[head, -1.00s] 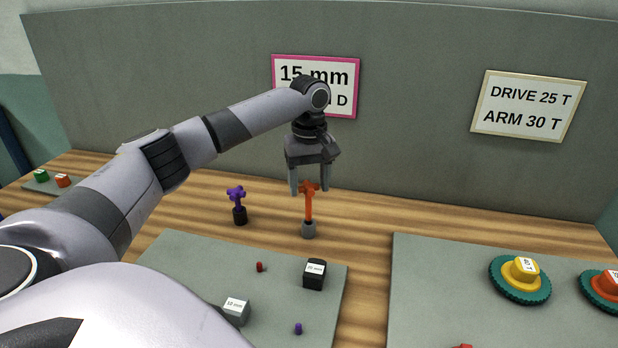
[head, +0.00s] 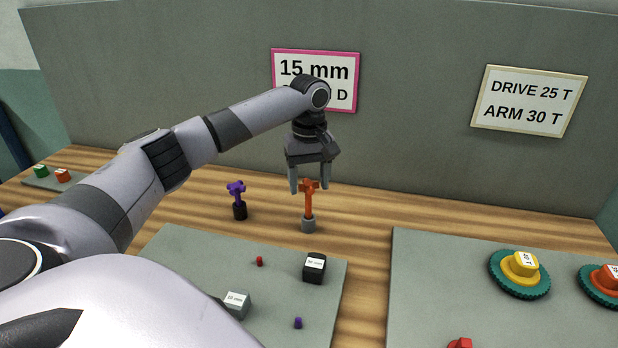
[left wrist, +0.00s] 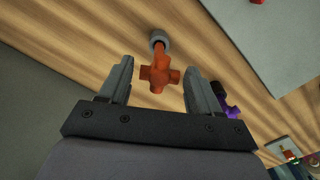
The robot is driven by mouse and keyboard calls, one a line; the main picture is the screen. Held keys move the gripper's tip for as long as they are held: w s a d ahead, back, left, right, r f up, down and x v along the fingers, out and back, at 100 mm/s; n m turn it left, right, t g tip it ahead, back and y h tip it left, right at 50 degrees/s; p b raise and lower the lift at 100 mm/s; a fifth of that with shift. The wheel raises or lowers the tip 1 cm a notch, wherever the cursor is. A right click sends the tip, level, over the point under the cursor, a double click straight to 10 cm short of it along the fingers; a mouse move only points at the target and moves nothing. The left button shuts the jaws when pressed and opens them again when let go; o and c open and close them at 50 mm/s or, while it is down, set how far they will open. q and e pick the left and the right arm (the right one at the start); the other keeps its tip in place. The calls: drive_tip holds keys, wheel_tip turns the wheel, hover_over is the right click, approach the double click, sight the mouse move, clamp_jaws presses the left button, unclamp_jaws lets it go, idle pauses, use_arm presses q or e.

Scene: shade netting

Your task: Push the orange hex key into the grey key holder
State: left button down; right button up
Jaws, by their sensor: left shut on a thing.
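The orange hex key (head: 309,203) stands upright, its lower end at the top of the small grey key holder (head: 308,225) on the wooden table. How deep it sits cannot be told. My right gripper is in neither view.
A purple key (head: 237,190) stands in a black holder (head: 240,211) to the left. In front, a grey mat (head: 200,254) bears labelled blocks and small pegs. Another mat (head: 430,290) at right bears gears. A grey panel (head: 420,130) stands behind.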

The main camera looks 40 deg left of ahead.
use_arm(q)
drive_tip(key=shift+f, duration=0.6)
idle(0.7)
drive_tip(key=shift+f, duration=0.85)
drive_tip(key=shift+f, duration=0.2)
drive_tip(key=shift+f, duration=0.2)
drive_tip(key=shift+c, duration=0.7)
unclamp_jaws()
drive_tip(key=shift+r, duration=3.55)
